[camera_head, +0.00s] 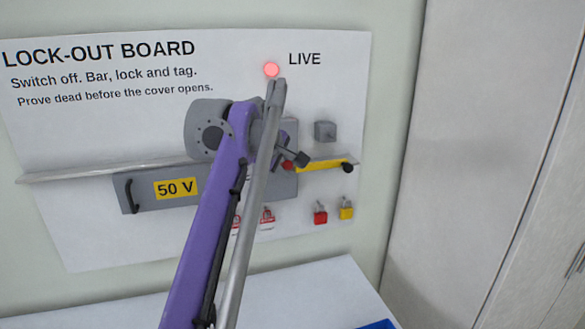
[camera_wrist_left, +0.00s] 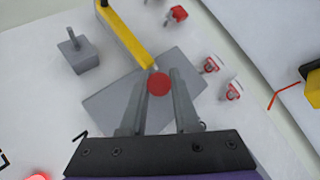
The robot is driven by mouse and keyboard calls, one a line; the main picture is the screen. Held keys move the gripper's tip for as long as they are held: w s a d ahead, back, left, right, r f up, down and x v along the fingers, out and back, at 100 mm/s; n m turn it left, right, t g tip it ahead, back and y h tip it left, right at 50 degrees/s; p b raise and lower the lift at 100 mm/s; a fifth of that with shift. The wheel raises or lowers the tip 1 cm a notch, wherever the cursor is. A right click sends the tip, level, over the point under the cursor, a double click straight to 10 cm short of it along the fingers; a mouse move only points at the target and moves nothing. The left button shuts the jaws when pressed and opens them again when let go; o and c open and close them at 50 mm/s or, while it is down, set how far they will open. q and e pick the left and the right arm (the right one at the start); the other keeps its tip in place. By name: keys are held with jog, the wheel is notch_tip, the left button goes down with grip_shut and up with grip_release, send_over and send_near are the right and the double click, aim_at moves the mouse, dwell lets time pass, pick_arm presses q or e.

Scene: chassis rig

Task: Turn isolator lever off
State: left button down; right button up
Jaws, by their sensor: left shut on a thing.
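The isolator lever shows as a round red knob (camera_wrist_left: 159,83) between the two fingers of my left gripper (camera_wrist_left: 158,76) in the left wrist view. The fingers are shut on it. In the head view a small part of the red knob (camera_head: 287,165) shows beside my left gripper (camera_head: 284,161), in front of the grey isolator box (camera_head: 283,185). My arm hides much of the box and the lever's shaft. The LIVE lamp (camera_head: 272,69) above glows red. My right gripper is in neither view.
A yellow bar (camera_head: 320,165) with a black knob lies just right of the lever. A grey block (camera_head: 325,131) sits above it. Red (camera_head: 320,214) and yellow (camera_head: 346,209) padlocks and red-white tags (camera_head: 267,216) hang below. A rail (camera_head: 100,171) crosses the board's left side.

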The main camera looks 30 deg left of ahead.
pick_arm(q)
jog(key=shift+s+d+f+t+y+b, duration=0.2)
jog(key=shift+f+t+y+b, duration=0.1)
jog(key=shift+f+b, duration=0.2)
notch_tip(320, 180, down, 10)
jog(key=w+a+m+t+y+b, duration=0.1)
jog(key=m+t+y+b, duration=0.4)
jog(key=t+b, duration=0.5)
jog(key=shift+a+f+b, duration=0.2)
jog(key=shift+f+b, duration=0.05)
jog(key=shift+b, duration=1.3)
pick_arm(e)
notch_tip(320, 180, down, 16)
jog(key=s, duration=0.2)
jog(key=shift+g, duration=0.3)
pick_arm(q)
jog(key=c, duration=0.7)
grip_release()
jog(key=shift+o, duration=0.2)
